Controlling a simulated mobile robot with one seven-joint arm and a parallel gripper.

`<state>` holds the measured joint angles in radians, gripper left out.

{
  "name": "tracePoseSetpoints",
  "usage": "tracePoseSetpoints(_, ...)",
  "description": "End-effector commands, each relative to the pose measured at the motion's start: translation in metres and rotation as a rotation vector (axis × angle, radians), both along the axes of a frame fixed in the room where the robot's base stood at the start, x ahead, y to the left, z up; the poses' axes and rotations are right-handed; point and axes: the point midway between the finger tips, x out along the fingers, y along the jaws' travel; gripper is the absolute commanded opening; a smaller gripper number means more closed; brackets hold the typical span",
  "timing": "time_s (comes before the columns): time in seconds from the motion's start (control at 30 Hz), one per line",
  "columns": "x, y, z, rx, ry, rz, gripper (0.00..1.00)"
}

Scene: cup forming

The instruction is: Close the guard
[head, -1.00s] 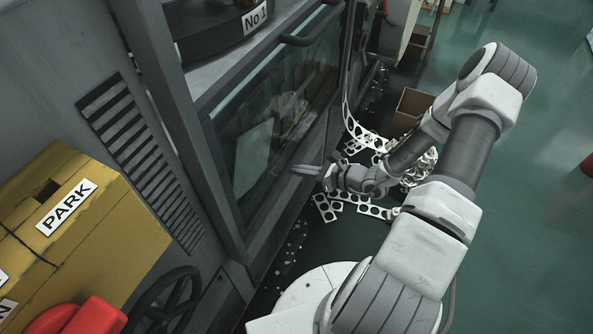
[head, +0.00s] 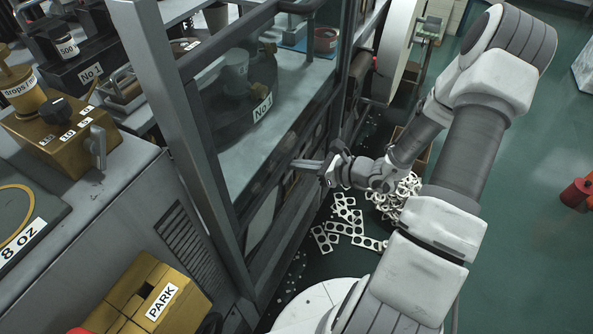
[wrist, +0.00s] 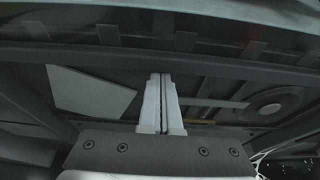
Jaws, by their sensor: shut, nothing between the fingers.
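The guard is a dark-framed clear panel (head: 212,100) on the machine front, with a bar handle (head: 296,7) on its top rail. The top rail now stands above the "No 1" label, which shows through the panel. The guard's lower part is partly hidden by my arm and the dark frame. My gripper (head: 306,164) is shut and empty, its fingers pointing left toward the machine at the guard's lower part. In the wrist view my closed fingers (wrist: 163,80) reach up toward a dark crossbar (wrist: 200,65); I cannot tell whether they touch it.
A yellow "PARK" box (head: 155,295) and a control box (head: 60,135) with a knob and lever are at the left. Punched strip scrap (head: 345,220) litters the floor beneath my arm. Green floor (head: 530,220) is open at the right.

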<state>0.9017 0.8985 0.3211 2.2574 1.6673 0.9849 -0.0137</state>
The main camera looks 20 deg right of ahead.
Motion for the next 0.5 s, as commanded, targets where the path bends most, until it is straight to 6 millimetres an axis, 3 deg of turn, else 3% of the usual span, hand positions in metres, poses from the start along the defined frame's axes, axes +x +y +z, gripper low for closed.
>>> tracePoseSetpoints(0.03, 0.001, 0.001, 0.022, -0.001, -0.005, 0.003, 0.0)
tracePoseSetpoints(0.2, 0.0, 0.001, 0.051, 0.0, -0.003, 0.003, 0.0)
tracePoseSetpoints(0.5, 0.0, 0.001, 0.073, 0.001, -0.002, 0.001, 0.0)
